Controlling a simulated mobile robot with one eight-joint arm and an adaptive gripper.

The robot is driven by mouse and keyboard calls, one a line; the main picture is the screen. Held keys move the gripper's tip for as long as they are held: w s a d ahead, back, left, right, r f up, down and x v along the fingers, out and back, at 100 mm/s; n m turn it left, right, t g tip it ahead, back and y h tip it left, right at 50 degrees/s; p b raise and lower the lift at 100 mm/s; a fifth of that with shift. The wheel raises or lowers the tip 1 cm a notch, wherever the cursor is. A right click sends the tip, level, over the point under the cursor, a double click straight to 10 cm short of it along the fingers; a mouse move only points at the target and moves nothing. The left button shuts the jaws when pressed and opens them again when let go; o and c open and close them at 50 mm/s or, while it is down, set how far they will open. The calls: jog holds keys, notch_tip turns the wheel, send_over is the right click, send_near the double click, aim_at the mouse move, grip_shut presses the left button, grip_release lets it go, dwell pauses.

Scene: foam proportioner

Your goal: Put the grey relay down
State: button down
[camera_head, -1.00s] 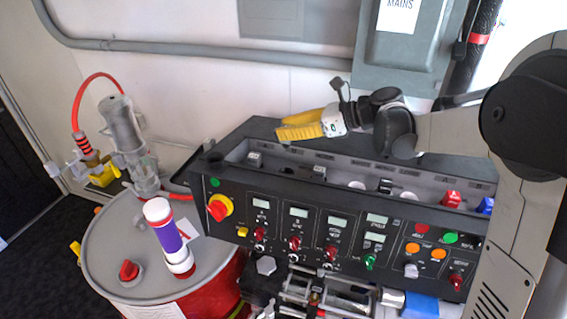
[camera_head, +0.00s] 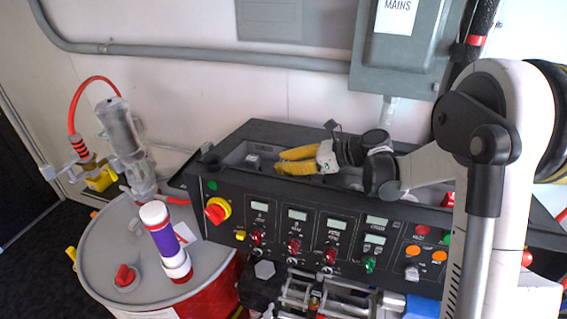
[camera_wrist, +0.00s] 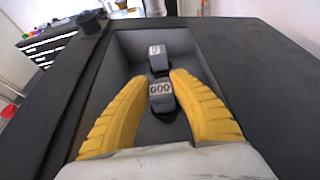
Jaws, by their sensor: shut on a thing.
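My gripper (camera_head: 281,161) has yellow ribbed fingers and is low at the console's top recess, left of its middle. In the wrist view my gripper (camera_wrist: 158,80) is shut on a dark grey relay (camera_wrist: 162,104) with a pale lettered label, which sits between the fingers inside the recess. Whether its underside touches the recess floor cannot be told. In the head view the fingers hide this relay. A second, similar grey block (camera_wrist: 158,57) with a pale label stands just beyond it in the recess; it also shows in the head view (camera_head: 253,160).
The recess (camera_head: 236,154) runs along the top of the black console (camera_head: 262,132). A dark round cup (camera_wrist: 92,22) stands at the recess's far left corner. A drum (camera_head: 105,255) with a purple-banded cylinder (camera_head: 164,238) stands left. A grey mains box (camera_head: 398,60) hangs behind.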

jog(key=shift+f, duration=0.3)
jog(key=c, duration=1.2)
grip_release()
jog(key=shift+r, duration=0.15)
jog(key=shift+r, duration=0.2)
jog(key=v, duration=1.2)
